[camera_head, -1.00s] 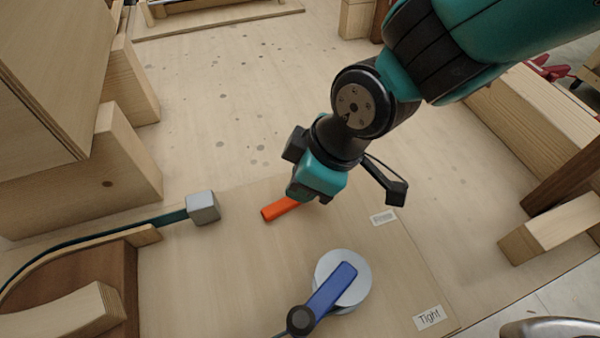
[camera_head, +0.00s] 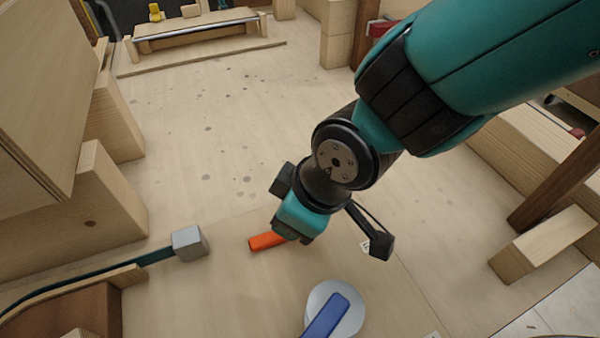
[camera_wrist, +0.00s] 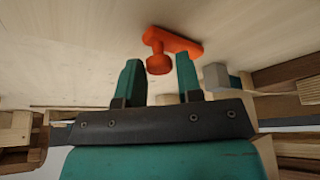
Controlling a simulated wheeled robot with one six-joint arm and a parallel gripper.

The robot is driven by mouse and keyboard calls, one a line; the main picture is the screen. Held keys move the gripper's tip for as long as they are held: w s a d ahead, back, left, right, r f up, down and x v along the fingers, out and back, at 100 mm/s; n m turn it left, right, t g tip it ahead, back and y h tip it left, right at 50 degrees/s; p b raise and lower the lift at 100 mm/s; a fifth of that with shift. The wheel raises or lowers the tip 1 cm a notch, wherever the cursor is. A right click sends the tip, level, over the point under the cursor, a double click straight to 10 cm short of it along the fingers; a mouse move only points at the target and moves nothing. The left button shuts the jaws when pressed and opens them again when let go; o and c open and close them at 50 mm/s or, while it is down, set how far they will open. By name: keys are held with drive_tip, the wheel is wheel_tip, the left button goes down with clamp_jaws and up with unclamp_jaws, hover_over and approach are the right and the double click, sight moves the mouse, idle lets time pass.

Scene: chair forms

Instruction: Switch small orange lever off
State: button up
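The small orange lever (camera_head: 267,241) sits on the light wooden board, partly hidden behind my gripper (camera_head: 290,238) in the head view. In the wrist view the orange lever (camera_wrist: 178,42) shows as a bar with a round knob at one end. My gripper also shows in the wrist view (camera_wrist: 160,75), with two teal fingers apart. Nothing is held between the fingers.
A blue lever (camera_head: 327,315) on a white round base stands in front of the orange lever. A grey block (camera_head: 189,243) on a dark strip is to the left. Wooden blocks line both sides. The board behind my gripper is clear.

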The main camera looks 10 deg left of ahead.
drive_tip(key=shift+o, duration=1.2)
drive_tip(key=v, duration=1.7)
drive_tip(key=shift+r, duration=0.25)
